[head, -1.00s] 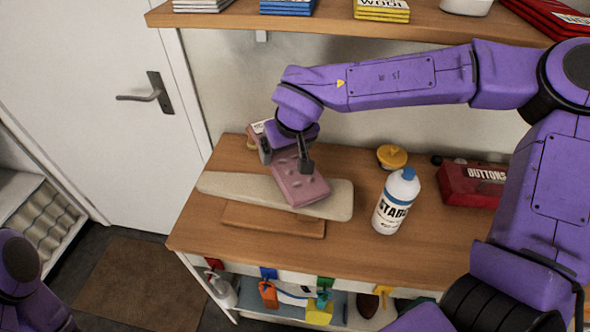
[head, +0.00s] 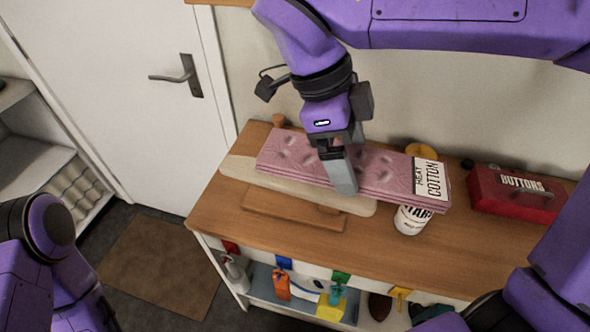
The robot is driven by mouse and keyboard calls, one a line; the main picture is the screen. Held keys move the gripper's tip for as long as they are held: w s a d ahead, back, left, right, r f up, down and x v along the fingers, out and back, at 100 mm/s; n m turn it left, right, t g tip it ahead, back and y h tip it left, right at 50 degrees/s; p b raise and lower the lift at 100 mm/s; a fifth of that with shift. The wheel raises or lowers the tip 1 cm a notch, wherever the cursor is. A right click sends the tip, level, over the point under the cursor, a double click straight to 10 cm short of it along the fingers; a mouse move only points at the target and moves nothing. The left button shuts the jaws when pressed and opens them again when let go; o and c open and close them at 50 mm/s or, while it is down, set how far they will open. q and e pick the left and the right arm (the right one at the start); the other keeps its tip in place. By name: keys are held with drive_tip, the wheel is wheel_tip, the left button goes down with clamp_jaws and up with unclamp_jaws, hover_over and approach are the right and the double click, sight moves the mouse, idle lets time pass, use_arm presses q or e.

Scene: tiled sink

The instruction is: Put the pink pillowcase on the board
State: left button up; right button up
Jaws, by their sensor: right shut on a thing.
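The pink pillowcase (head: 285,152) is a long, flat folded bundle with a white label reading "HEAT COTTON" at its right end. My right gripper (head: 341,172) is shut on its middle. The pillowcase spans across the cream board (head: 240,170), which lies on a wooden base (head: 290,208) on the table. I cannot tell whether the pillowcase touches the board or hangs just above it. Its right end reaches past the board and covers the top of the starch bottle (head: 411,220). Of my left arm, only links show at the lower left; its gripper is out of view.
A red buttons box (head: 513,193) stands at the right of the wooden table (head: 450,250). A shelf below holds several small items.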

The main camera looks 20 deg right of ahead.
drive_tip(key=w+a+f, duration=0.1)
drive_tip(key=w+f, duration=0.2)
drive_tip(key=w+a+f+p, duration=0.1)
drive_tip(key=w+a+f, duration=0.1)
drive_tip(key=w+f, duration=0.1)
drive_tip(key=w+a+f+p, duration=0.1)
drive_tip(key=w+f, duration=0.1)
drive_tip(key=w, duration=0.3)
drive_tip(key=shift+w+a+f, duration=0.1)
drive_tip(key=shift+a+f, duration=0.05)
drive_tip(key=shift+f, duration=0.25)
wheel_tip(320, 180, down, 3)
drive_tip(key=shift+w+a, duration=0.1)
drive_tip(key=shift+w, duration=0.05)
drive_tip(key=shift+f, duration=0.25)
drive_tip(key=o, duration=0.8)
drive_tip(key=v, duration=1.2)
